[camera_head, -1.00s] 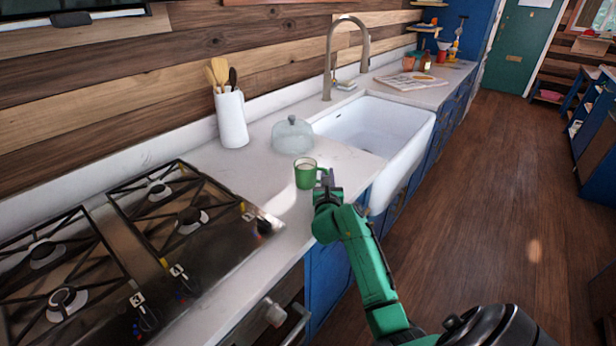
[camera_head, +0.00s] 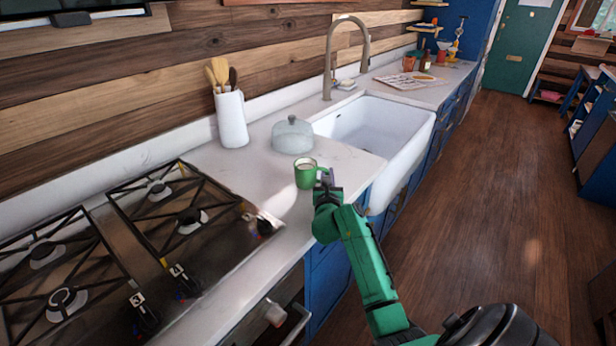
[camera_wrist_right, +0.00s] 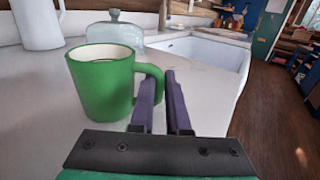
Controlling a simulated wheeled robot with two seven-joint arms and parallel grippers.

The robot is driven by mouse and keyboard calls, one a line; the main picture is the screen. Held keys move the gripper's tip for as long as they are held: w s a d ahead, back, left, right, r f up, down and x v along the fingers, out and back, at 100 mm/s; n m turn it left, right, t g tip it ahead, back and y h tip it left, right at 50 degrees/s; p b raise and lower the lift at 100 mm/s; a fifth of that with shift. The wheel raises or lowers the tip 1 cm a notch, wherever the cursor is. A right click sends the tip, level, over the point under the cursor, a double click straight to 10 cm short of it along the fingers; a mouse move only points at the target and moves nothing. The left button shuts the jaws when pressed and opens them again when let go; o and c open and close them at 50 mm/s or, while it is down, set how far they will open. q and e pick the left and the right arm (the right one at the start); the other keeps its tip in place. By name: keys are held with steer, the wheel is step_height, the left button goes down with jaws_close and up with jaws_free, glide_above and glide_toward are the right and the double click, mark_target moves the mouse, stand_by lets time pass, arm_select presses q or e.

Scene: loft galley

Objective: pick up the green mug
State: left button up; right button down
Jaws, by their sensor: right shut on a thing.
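The green mug (camera_head: 304,175) stands upright on the white counter by its front edge, between the stove and the sink. In the right wrist view the mug (camera_wrist_right: 100,88) is at the left, pale inside, with its handle toward my fingers. My right gripper (camera_head: 326,178) is at the handle side of the mug. Its two dark fingers (camera_wrist_right: 162,90) are shut on the handle, which partly hides behind the left finger. I cannot make out a gap between the mug's base and the counter. My left gripper is not in view.
A glass dome (camera_head: 292,136) stands just behind the mug. A white utensil jug (camera_head: 232,120) is further left. The stove (camera_head: 110,255) lies left, and the white sink (camera_head: 375,130) with a tall faucet (camera_head: 328,60) lies behind to the right. The floor at right is open.

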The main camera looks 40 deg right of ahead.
steer(key=shift+r, duration=0.15)
stand_by(0.5)
steer(key=shift+r, duration=0.8)
step_height(320, 180, up, 18)
steer(key=p, duration=0.3)
steer(key=shift+p, duration=0.35)
